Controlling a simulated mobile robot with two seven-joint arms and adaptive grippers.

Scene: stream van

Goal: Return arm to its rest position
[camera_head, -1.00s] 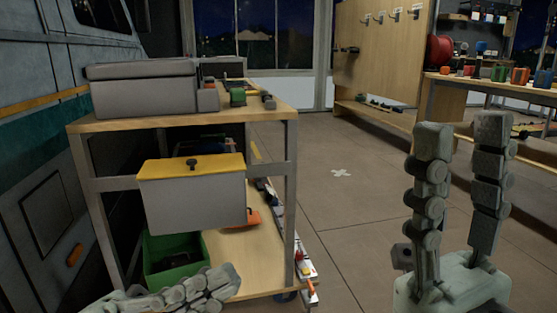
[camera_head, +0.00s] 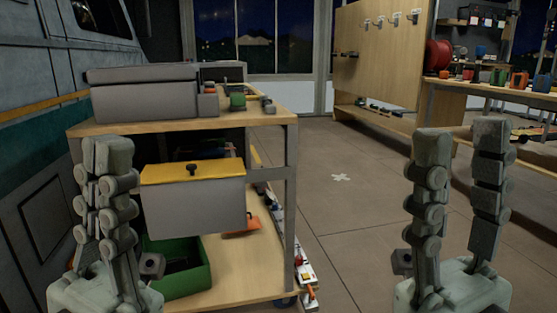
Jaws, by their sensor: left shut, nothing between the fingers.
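My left gripper (camera_head: 106,150) stands upright at the lower left, in front of the wooden cart. Its fingers are together with nothing between them. It hides part of the cart's left leg and the side of the van. My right gripper (camera_head: 462,135) stands upright at the lower right over the floor. Its two fingers are spread apart with an empty gap between them. Neither gripper appears to touch anything.
The cart (camera_head: 265,121) carries a grey case (camera_head: 143,95) on top. A grey drawer with a yellow lid (camera_head: 193,200) hangs below, above a green bin (camera_head: 190,278). The van (camera_head: 30,150) stands at left. Open floor (camera_head: 350,220) lies between cart and workbench (camera_head: 490,92).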

